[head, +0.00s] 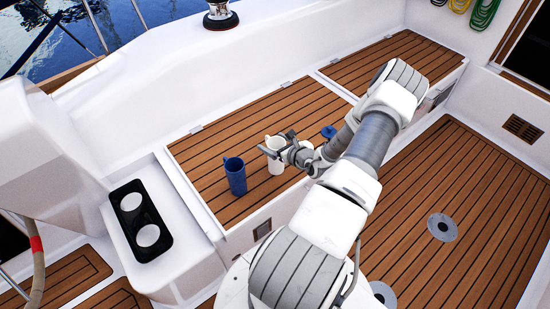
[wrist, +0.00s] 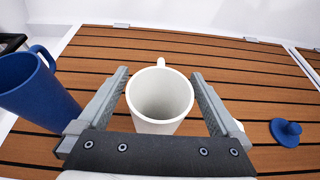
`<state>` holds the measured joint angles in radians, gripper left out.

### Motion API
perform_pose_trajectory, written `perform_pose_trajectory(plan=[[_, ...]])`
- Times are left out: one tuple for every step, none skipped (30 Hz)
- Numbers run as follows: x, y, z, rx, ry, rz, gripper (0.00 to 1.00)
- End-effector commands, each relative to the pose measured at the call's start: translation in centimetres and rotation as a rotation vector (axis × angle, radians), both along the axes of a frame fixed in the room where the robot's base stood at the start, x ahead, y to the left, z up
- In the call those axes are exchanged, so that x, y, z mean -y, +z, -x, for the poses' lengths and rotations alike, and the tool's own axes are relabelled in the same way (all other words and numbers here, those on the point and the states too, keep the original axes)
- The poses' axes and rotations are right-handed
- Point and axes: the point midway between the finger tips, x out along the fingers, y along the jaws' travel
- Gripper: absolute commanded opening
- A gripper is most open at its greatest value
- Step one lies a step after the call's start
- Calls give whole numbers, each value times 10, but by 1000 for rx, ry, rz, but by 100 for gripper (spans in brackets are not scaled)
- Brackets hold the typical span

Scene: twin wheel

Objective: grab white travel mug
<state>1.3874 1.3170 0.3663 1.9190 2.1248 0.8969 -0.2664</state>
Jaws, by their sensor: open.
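The white travel mug (wrist: 160,97) stands upright on the slatted wooden bench, with its open top facing my wrist camera and its handle on the far side. In the head view the white mug (head: 275,158) is partly hidden by my gripper. My gripper (wrist: 160,82) is open, with one finger on each side of the mug. Gaps show between the fingers and the mug wall in the wrist view. My gripper also shows in the head view (head: 279,151).
A blue mug (head: 235,176) stands close on the left, also in the wrist view (wrist: 38,90). A small blue knobbed object (wrist: 286,131) lies to the right. A black holder (head: 140,220) with two round recesses is at left. Bench (head: 225,130) is clear behind the mugs.

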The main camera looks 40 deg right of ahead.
Motion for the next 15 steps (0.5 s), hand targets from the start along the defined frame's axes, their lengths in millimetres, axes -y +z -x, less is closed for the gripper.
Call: perform_pose_trajectory(plan=[[1,-6,-7,2,1,1,100],[1,-7,-11,1,1,1,100],[2,-8,-14,1,2,2,100],[2,-8,-17,1,2,2,100],[2,-9,-18,1,1,1,100],[2,-9,-20,1,1,1,100],[2,-9,-20,1,0,1,100],[2,-8,-20,1,0,1,100],[2,-8,-20,1,0,1,100],[2,-8,-20,1,0,1,100],[2,-8,-20,1,0,1,100],[2,-8,-20,0,0,1,100],[2,-8,-20,0,0,1,96],[2,-8,-20,0,0,1,91],[2,-8,-20,0,0,1,84]])
